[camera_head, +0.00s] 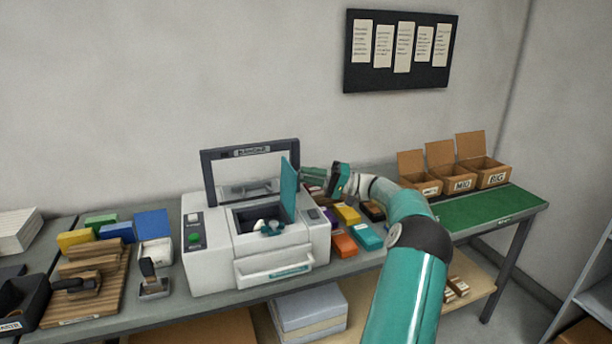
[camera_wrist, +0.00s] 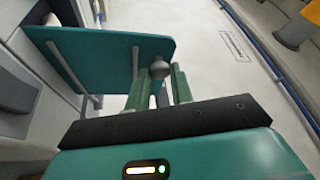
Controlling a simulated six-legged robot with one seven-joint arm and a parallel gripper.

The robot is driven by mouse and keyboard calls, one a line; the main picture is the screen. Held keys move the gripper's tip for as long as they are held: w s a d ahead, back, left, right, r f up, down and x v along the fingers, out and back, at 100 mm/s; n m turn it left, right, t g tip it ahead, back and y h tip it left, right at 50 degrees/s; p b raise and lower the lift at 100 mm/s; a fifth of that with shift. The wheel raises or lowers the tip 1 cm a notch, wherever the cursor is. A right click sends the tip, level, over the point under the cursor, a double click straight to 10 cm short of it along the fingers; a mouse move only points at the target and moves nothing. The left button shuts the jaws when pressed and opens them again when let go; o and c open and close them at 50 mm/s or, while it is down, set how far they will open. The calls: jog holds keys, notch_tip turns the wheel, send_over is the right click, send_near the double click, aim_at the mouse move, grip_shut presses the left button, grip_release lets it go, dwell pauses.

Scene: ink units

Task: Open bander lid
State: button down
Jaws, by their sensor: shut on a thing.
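The bander (camera_head: 255,240) is a white machine on the grey bench with a dark upright frame (camera_head: 207,175) at its back. Its teal lid (camera_head: 289,187) stands raised, nearly upright, at the right side of the opening. The dark well under it is exposed, with a small teal part inside. In the wrist view the lid (camera_wrist: 105,55) is a teal panel with a round grey knob (camera_wrist: 160,69) at its edge. My gripper (camera_head: 316,176) is at the lid's right side; in the wrist view its green fingers (camera_wrist: 160,85) are closed about the knob.
Coloured blocks, including a yellow one (camera_head: 346,214) and an orange one (camera_head: 345,245), lie right of the bander under my arm. A stamp (camera_head: 152,279) and wooden rack (camera_head: 85,285) stand left. Open cardboard boxes (camera_head: 478,172) stand behind a clear green mat (camera_head: 480,215).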

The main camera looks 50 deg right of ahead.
jog(key=shift+s+d+f+m+t+y, duration=0.3)
jog(key=shift+s+d+f+t+y, duration=0.1)
jog(key=shift+d+t, duration=0.2)
jog(key=c, duration=1.2)
grip_release()
jog(key=v, duration=1.3)
jog(key=shift+s+d, duration=0.2)
jog(key=shift+s, duration=0.1)
jog(key=shift+s+d+f, duration=0.1)
